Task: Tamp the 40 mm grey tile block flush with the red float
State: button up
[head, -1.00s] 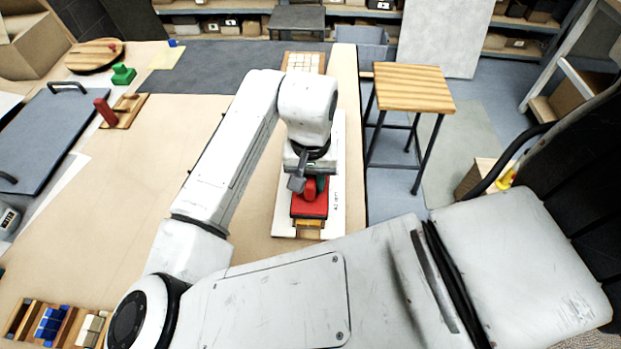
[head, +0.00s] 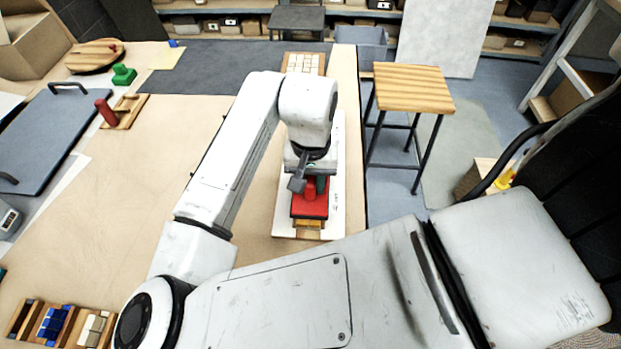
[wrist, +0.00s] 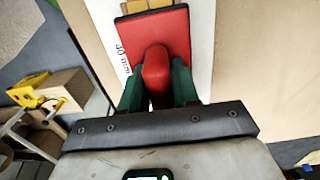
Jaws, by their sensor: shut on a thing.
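The red float (head: 312,205) is a flat red plate with a rounded red handle. My gripper (wrist: 158,82) is shut on the handle, with a green finger on each side in the wrist view. The float's plate also shows in the wrist view (wrist: 178,30). It lies over a wooden-framed panel on a white sheet (head: 283,222) with a printed "40 mm" label. A strip of tan tiles (wrist: 147,6) shows past the plate's far edge. The grey tile block cannot be made out; the plate covers most of the panel. I cannot tell how firmly the plate presses.
A panel of pale tiles (head: 305,63) lies at the table's far end. A green float (head: 123,75) and an upright red handle on a wooden stand (head: 126,112) are at the left. Tile trays (head: 58,325) sit at the lower left. A wooden-topped stool (head: 412,88) stands right of the table.

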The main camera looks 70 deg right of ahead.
jog(key=shift+r+p, duration=2.8)
jog(key=shift+r, duration=0.65)
jog(key=shift+f, duration=0.1)
